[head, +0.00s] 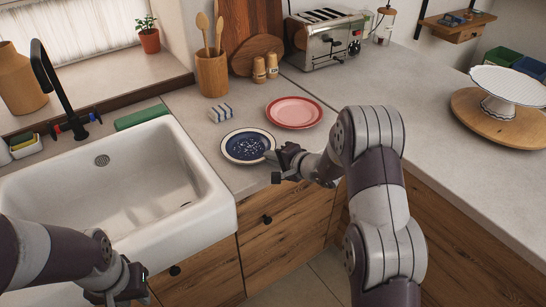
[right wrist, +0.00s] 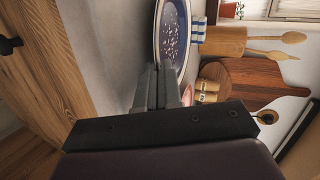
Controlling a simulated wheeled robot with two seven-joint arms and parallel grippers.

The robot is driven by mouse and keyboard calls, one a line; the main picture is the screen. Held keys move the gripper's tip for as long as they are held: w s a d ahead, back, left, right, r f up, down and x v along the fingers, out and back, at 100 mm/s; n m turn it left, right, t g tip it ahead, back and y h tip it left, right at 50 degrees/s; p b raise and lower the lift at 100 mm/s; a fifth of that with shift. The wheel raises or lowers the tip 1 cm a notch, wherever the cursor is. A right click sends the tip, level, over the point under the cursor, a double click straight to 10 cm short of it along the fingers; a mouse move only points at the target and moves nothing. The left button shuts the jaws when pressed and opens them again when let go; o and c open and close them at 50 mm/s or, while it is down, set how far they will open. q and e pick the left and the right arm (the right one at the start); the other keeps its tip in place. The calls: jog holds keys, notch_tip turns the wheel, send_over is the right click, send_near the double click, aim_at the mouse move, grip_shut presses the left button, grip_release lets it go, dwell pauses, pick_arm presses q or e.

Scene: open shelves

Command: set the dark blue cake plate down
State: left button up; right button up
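The dark blue cake plate (head: 247,146) has a pale rim and white specks. It is level, at or just above the counter by the sink; I cannot tell whether its base touches. My right gripper (head: 277,159) is at the plate's right edge, with its fingers close together on the rim. In the right wrist view the plate (right wrist: 173,38) runs up from between the fingertips (right wrist: 158,76), and the fingers hide part of its rim. My left gripper (head: 127,288) is low at the left, in front of the sink and away from the plate; its finger gap is unclear.
A pink plate (head: 294,112) lies just behind and right. The sink (head: 120,177) is to the left. The right counter (head: 430,110) has free room before the cake stand (head: 508,84).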

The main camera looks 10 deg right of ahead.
jog(key=shift+r, duration=0.15)
jog(key=b+v, duration=0.2)
jog(key=v, duration=0.9)
jog(key=s+a+f+n+g+y, duration=0.1)
jog(key=s+a+f+n+g, duration=0.25)
jog(key=s+a+g, duration=0.6)
jog(key=s+d+n+h, duration=0.1)
jog(key=s+n+h, duration=0.1)
jog(key=s, duration=0.3)
jog(key=s+d+n+h, duration=0.2)
jog(key=s+n+h, duration=0.1)
jog(key=s, duration=0.1)
jog(key=s+d+f+n+g+h, duration=0.1)
jog(key=s+d+n+h, duration=0.1)
jog(key=s, duration=0.3)
jog(key=shift+s+d+n, duration=0.1)
jog(key=shift+s+n, duration=0.25)
jog(key=shift+n, duration=0.2)
